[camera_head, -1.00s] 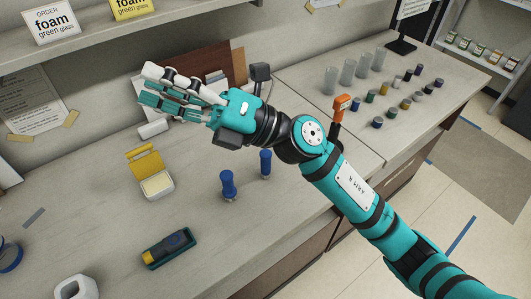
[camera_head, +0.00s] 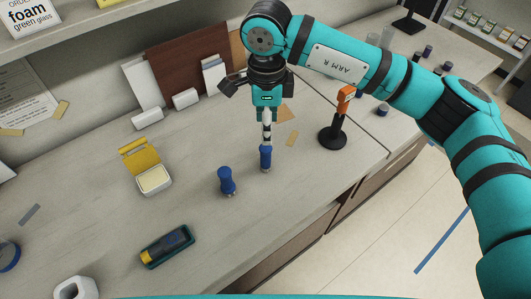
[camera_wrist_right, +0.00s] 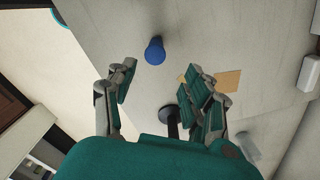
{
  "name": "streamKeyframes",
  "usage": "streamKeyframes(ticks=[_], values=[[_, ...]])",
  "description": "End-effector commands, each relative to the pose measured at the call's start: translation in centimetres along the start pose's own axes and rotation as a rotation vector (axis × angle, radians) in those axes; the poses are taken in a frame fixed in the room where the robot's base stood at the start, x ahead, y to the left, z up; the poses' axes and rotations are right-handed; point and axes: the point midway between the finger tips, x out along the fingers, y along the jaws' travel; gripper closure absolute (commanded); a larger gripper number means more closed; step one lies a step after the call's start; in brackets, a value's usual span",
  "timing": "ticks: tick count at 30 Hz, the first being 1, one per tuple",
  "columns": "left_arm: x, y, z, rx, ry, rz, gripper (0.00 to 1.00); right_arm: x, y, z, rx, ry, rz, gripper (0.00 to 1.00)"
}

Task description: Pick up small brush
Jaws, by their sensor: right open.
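Two short blue-handled pieces stand upright on the counter in the head view. The slimmer one (camera_head: 265,159), which I take for the small brush, is behind and right of the thicker one (camera_head: 227,181). Their bristles cannot be made out. My right gripper (camera_head: 267,142) points down just above the slimmer piece; whether it touches cannot be told there. In the right wrist view my right gripper (camera_wrist_right: 165,88) is open and empty, with a blue handle (camera_wrist_right: 155,51) beyond the gap between its fingers. My left gripper is not in view.
A black stand with an orange-topped tool (camera_head: 333,136) is right of the gripper. A yellow-lidded box (camera_head: 153,180) and a teal tray (camera_head: 166,258) holding a dark, yellow-ended item lie left. Boards and white cards stand behind. The counter's front edge is close.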

Motion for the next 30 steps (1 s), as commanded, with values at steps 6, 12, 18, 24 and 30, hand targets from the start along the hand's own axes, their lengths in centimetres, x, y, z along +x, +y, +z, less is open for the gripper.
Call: streamKeyframes(ticks=[6, 12, 18, 24, 30], values=[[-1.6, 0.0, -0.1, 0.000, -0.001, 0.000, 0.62, 4.3, 0.2, 0.0, -0.001, -0.001, 0.004, 0.48], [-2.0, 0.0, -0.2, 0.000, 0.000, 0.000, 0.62, 6.4, 0.1, 0.1, -0.001, -0.002, 0.002, 0.48], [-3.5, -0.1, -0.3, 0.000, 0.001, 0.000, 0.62, 8.0, 0.7, 0.2, -0.002, -0.002, 0.006, 0.48], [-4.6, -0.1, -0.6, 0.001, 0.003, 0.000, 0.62, 11.0, 0.9, 0.3, 0.000, -0.003, 0.003, 0.48], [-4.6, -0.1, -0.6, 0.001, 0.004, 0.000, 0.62, 11.8, 0.9, 0.3, -0.002, -0.003, 0.000, 0.48]])
